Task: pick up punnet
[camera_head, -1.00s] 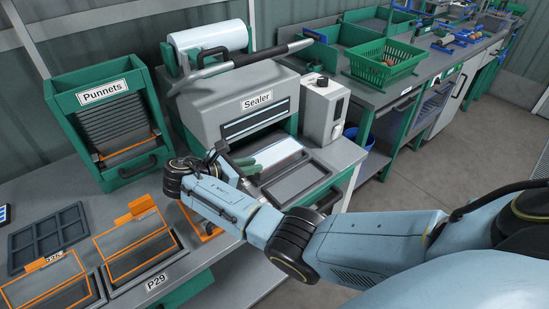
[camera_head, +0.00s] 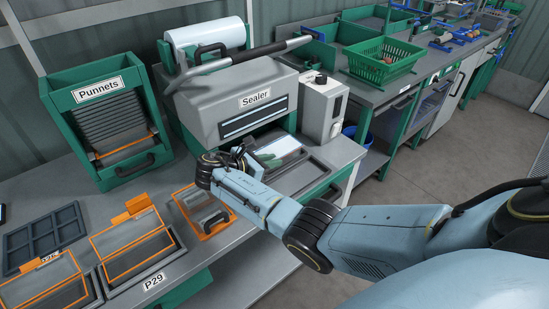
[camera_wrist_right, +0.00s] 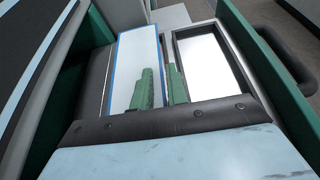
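My right gripper (camera_head: 267,161) is at the front of the sealer (camera_head: 240,105). Its two green fingers show in the right wrist view (camera_wrist_right: 163,88), with a narrow gap between them and nothing visible in it. They are over a pale, blue-edged panel (camera_wrist_right: 124,70) and the divider beside a grey tray recess (camera_wrist_right: 210,65); whether they touch is unclear. Clear, orange-rimmed punnets lie on the bench: one left of my forearm (camera_head: 188,200), one in the P29 holder (camera_head: 130,240), one farther left (camera_head: 45,285). The Punnets dispenser (camera_head: 62,100) holds a dark stack. My left gripper is not in view.
A dark compartment tray (camera_head: 45,238) lies at the left of the bench. A grey box unit (camera_head: 322,108) stands right of the sealer opening. A green basket (camera_head: 383,62) stands on the bench farther right. The floor at the right is clear.

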